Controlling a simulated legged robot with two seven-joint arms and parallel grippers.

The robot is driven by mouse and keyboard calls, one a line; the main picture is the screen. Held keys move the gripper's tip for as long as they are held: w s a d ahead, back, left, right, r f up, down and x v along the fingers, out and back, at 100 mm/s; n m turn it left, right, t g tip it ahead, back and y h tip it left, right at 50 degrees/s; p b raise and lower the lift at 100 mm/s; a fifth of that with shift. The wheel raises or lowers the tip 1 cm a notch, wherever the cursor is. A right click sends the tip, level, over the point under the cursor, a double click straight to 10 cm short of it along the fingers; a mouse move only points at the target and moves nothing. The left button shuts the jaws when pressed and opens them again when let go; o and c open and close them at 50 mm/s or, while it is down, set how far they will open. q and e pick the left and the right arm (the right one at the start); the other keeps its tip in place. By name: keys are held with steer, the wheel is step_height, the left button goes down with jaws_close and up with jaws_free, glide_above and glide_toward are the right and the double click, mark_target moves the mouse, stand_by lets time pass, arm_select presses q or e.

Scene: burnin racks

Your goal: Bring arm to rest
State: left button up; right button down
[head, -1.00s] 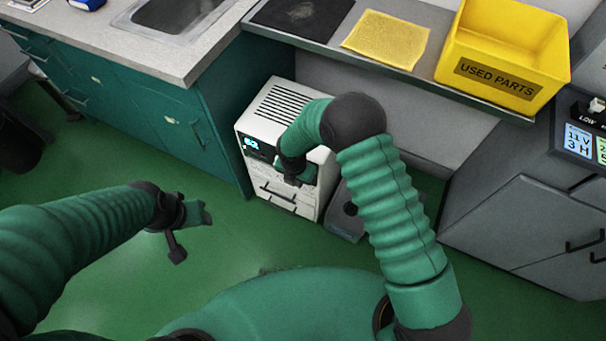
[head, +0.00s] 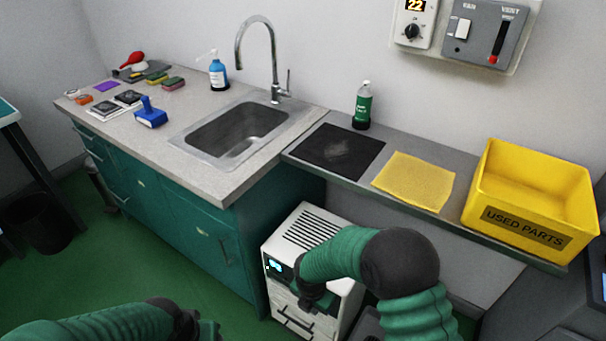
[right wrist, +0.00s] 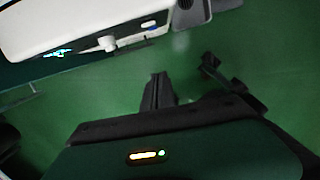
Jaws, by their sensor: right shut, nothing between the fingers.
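My right arm (head: 345,255) comes up from the lower right and bends down. Its gripper (head: 312,299) hangs in front of the white cabinet unit (head: 307,222); it is shut and empty. In the right wrist view the fingers (right wrist: 160,90) show over green floor, and the white unit (right wrist: 90,25) is at the top left. I cannot tell how wide the gap to the unit is. My left arm (head: 100,325) lies low at the bottom left. Its gripper (head: 200,328) is cut by the bottom edge, so its jaws are unclear.
A counter with a sink (head: 235,130) stands behind at left. A shelf holds a black mat (head: 338,150), a yellow cloth (head: 414,181), a green bottle (head: 363,105) and a yellow used parts bin (head: 530,195). A black bin (head: 42,222) stands at far left. Green floor is open at left.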

steer(key=s+d+r+m+t, duration=0.1)
steer(key=s+d+r+m, duration=0.55)
steer(key=m, duration=0.65)
steer(key=s+d+r+m, duration=0.6)
steer(key=d+r+m, duration=0.2)
steer(key=m, duration=0.6)
step_height(320, 180, up, 13)
steer(key=s+m+p, duration=0.1)
steer(key=p, duration=1.2)
steer(key=shift+r+y, duration=0.15)
steer(key=shift+y, duration=0.25)
steer(key=shift+s+a, duration=0.1)
